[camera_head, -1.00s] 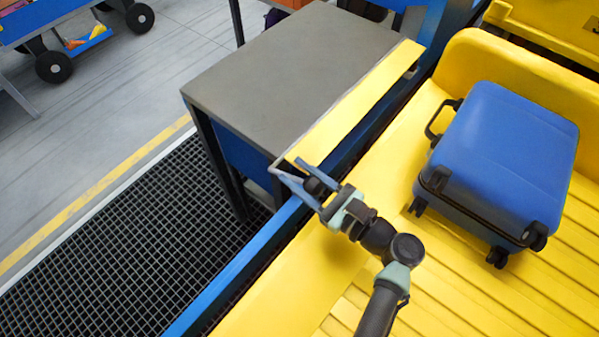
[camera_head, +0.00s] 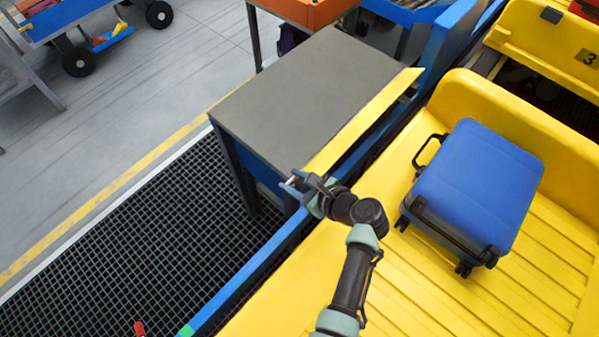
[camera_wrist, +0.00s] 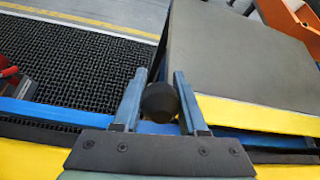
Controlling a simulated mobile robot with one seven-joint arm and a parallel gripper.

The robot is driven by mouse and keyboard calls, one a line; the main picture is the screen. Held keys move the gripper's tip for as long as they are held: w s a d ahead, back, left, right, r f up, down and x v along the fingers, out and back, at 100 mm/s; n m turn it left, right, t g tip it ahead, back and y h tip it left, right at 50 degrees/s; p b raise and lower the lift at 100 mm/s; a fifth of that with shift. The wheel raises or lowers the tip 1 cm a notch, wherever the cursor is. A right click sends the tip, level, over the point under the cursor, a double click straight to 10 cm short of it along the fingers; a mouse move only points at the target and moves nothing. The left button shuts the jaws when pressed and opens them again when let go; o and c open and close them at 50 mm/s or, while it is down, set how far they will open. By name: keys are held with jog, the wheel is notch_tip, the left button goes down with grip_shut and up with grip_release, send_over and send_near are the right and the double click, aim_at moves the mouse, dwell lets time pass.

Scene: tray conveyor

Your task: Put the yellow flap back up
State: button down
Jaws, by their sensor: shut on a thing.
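The yellow flap (camera_head: 362,122) is a long thin panel along the near edge of the grey tabletop, and it also shows in the wrist view (camera_wrist: 262,116). A dark gap runs between it and the blue rail; I cannot tell its exact tilt. My gripper (camera_head: 300,182) is at the flap's near-left end, by the table corner. In the wrist view my gripper (camera_wrist: 161,76) has its two blue-grey fingers on either side of a dark round knob (camera_wrist: 159,102). How the knob joins the flap is hidden.
A grey-topped table (camera_head: 310,85) stands behind the flap. A blue suitcase (camera_head: 482,180) lies on the yellow ribbed tray (camera_head: 410,275) at right. A blue rail (camera_head: 240,275) runs along the tray. Dark grating (camera_head: 130,240) covers the floor at left.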

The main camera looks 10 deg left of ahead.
jog(key=p, duration=0.1)
jog(key=w+a+r+g+h+p, duration=0.1)
jog(key=p, duration=0.1)
jog(key=shift+a+r, duration=0.1)
jog(key=shift+r, duration=0.2)
jog(key=shift+w+a+r+g+h+p, duration=0.1)
jog(key=shift+w+a+g+h+p, duration=0.45)
jog(key=shift+h+p, duration=0.5)
jog(key=w+a+f+g+h+b, duration=0.2)
jog(key=w+a+g+h+b, duration=0.1)
jog(key=a+h+b, duration=0.1)
jog(key=shift+w+a+f+b, duration=0.2)
jog(key=shift+a+f+b, duration=0.2)
jog(key=shift+a+b, duration=0.35)
jog(key=shift+s, duration=0.1)
jog(key=c, duration=0.7)
grip_release()
jog(key=shift+f, duration=0.1)
jog(key=shift+o, duration=1.2)
